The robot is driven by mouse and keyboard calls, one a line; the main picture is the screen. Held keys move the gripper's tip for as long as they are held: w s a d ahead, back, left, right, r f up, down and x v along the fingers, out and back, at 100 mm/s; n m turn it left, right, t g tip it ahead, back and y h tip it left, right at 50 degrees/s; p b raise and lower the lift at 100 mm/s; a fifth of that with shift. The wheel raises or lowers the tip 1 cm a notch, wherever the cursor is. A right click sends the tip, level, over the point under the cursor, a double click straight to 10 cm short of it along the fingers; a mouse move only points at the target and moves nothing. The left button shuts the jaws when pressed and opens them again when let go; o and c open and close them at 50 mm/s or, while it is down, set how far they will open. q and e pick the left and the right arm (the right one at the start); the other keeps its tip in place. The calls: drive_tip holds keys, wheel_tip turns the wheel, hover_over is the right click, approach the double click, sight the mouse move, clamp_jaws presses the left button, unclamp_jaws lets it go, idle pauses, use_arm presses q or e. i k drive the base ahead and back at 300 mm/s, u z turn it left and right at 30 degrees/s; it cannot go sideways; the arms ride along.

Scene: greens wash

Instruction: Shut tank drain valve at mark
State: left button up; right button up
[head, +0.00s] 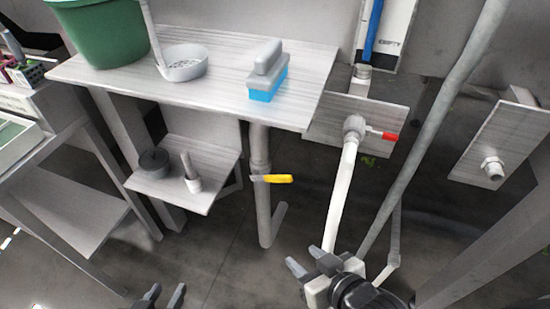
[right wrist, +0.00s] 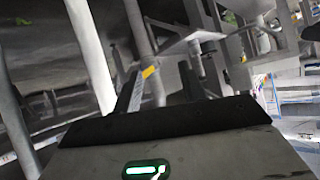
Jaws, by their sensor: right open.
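A yellow valve handle (head: 272,178) sticks out to the right, roughly level, from the grey vertical drain pipe (head: 262,150) under the table. It also shows in the right wrist view (right wrist: 149,72), beyond and between my fingertips. I cannot make out a mark at the valve. My right gripper (head: 308,260) is open and empty, below and to the right of the yellow handle, apart from it. My left gripper (head: 166,292) is at the bottom edge, fingers apart, touching nothing visible.
A second valve with a red handle (head: 382,135) sits above a white hose (head: 342,190). A thick grey pipe (head: 440,110) slants on the right. A small shelf (head: 218,170) stands left of the drain pipe. The table (head: 225,100) above holds a green bucket (head: 108,35) and a brush (head: 266,72).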

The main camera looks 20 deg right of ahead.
sight(267, 179)
drive_tip(key=k, duration=1.2)
drive_tip(key=u, duration=0.8)
drive_tip(key=i, duration=1.55)
drive_tip(key=z, duration=0.9)
